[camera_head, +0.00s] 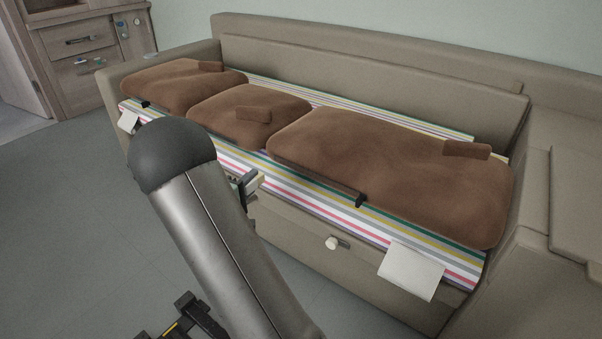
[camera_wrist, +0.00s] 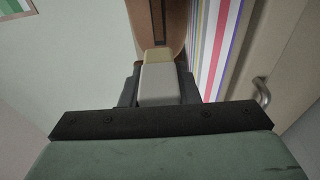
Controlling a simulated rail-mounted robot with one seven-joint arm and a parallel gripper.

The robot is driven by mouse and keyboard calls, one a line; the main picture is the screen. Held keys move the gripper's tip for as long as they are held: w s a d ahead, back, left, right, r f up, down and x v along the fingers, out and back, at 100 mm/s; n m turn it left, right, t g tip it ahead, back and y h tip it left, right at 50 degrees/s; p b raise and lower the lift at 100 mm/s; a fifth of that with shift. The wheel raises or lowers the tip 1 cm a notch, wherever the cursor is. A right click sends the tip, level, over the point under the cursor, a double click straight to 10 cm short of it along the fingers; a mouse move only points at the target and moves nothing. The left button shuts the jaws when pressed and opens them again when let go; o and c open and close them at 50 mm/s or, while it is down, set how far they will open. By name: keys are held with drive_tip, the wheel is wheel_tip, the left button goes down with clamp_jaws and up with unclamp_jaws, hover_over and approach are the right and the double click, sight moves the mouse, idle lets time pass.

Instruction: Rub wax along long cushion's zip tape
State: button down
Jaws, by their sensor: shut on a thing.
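The long brown cushion (camera_head: 400,180) lies on the striped cover at the right of the sofa. A dark strip or tab (camera_head: 360,200) shows at its front edge; I cannot make out the zip tape itself. My gripper (camera_head: 250,184) is in front of the sofa's front edge, below the middle cushion and left of the long one. In the wrist view my gripper (camera_wrist: 158,92) is shut on a pale block of wax (camera_wrist: 158,84) with a yellowish end. The wax points toward a brown cushion (camera_wrist: 160,18); I cannot tell whether they touch.
Two shorter brown cushions (camera_head: 180,84) (camera_head: 236,113) lie left on the striped cover (camera_head: 330,208). Small brown blocks rest on the cushions. White sheets (camera_head: 412,268) (camera_head: 128,121) hang at the front edge. Floor is clear at left.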

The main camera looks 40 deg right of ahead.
drive_tip(key=w+v, duration=0.1)
drive_tip(key=v, duration=0.9)
drive_tip(key=shift+w+a, duration=0.2)
drive_tip(key=shift+w, duration=0.05)
drive_tip(key=shift+r, duration=0.1)
